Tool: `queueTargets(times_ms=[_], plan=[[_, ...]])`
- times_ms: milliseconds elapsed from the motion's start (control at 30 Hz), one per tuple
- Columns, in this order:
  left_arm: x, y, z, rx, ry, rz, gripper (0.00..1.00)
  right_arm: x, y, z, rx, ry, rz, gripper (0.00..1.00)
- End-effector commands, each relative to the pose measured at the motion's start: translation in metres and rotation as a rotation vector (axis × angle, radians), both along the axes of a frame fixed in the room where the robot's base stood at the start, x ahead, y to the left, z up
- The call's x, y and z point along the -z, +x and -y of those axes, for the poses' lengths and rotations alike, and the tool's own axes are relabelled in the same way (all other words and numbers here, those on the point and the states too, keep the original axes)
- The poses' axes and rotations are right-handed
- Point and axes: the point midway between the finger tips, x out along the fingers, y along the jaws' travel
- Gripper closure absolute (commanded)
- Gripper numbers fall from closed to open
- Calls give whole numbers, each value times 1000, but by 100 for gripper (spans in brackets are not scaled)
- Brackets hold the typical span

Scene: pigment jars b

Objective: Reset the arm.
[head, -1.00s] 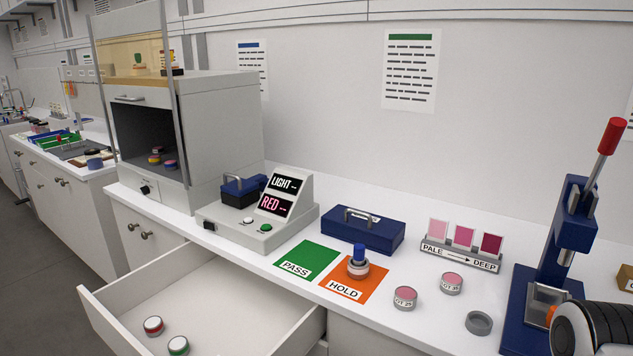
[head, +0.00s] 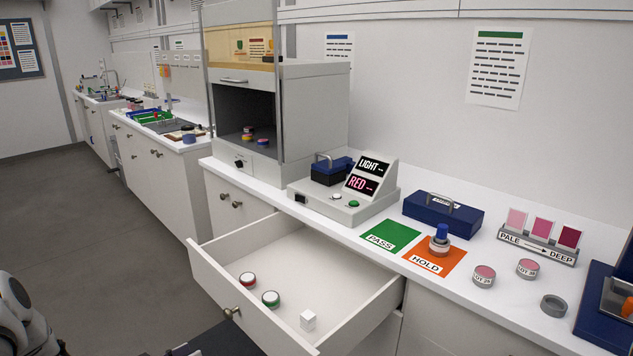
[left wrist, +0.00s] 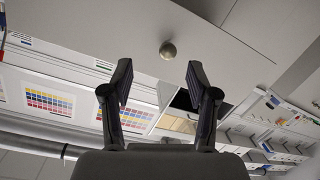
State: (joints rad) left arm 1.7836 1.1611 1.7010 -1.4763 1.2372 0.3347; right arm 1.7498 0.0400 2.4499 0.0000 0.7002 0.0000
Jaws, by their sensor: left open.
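My left arm shows only as a white and black link at the lower left edge of the head view. In the left wrist view my left gripper (left wrist: 158,85) is open, its two dark fingers apart with nothing between them. Beyond the fingers are a pale cabinet front (left wrist: 235,50) with a round metal knob (left wrist: 168,50). My right gripper is not in view.
An open drawer (head: 345,290) juts out from the counter, holding a red-ringed jar (head: 247,281), a green-ringed jar (head: 270,299) and a white cube (head: 308,319). A blue-topped jar (head: 440,240) stands on the orange HOLD card (head: 425,262). Grey floor (head: 110,230) is clear at left.

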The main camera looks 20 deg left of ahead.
Motion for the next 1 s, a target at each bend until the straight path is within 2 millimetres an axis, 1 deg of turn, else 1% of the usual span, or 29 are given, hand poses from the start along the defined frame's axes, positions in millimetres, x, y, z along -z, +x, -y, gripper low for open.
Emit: queueTargets(times_ms=[33, 67, 133, 167, 200, 267, 300, 333, 367, 400, 433, 467, 500, 600, 633, 700, 733, 1000], plan=[[5, 12, 22, 7, -10, -46, 41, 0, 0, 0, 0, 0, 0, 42], [8, 18, 34, 5, -14, -78, 41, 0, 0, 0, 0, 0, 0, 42], [20, 28, 67, 2, -19, -168, 41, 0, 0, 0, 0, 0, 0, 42], [26, 31, 84, 4, -17, -215, 41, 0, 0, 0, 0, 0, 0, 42], [36, 31, 108, 7, -14, -290, 41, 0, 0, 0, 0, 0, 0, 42], [53, 23, 149, 13, 8, -428, 41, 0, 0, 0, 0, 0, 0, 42], [67, 9, 179, 23, 35, -539, 41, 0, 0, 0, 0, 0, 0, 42], [76, -6, 199, 29, 63, -628, 41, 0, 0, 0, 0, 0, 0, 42], [85, -25, 218, 35, 98, -721, 41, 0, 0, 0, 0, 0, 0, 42], [95, -54, 237, 42, 151, -842, 41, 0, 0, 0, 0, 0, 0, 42], [100, -77, 249, 46, 195, -927, 41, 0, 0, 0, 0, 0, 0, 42], [102, -100, 257, 49, 240, -1006, 41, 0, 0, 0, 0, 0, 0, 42], [104, -129, 263, 48, 299, -1099, 41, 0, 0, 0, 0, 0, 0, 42], [99, -183, 266, 38, 420, -1261, 41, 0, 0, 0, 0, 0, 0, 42], [97, -194, 265, 33, 444, -1293, 41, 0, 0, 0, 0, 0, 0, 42], [94, -208, 263, 25, 479, -1334, 41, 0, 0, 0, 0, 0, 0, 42], [93, -210, 263, 22, 485, -1342, 41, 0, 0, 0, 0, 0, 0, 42], [93, -210, 262, 18, 485, -1344, 41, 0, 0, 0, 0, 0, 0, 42]])
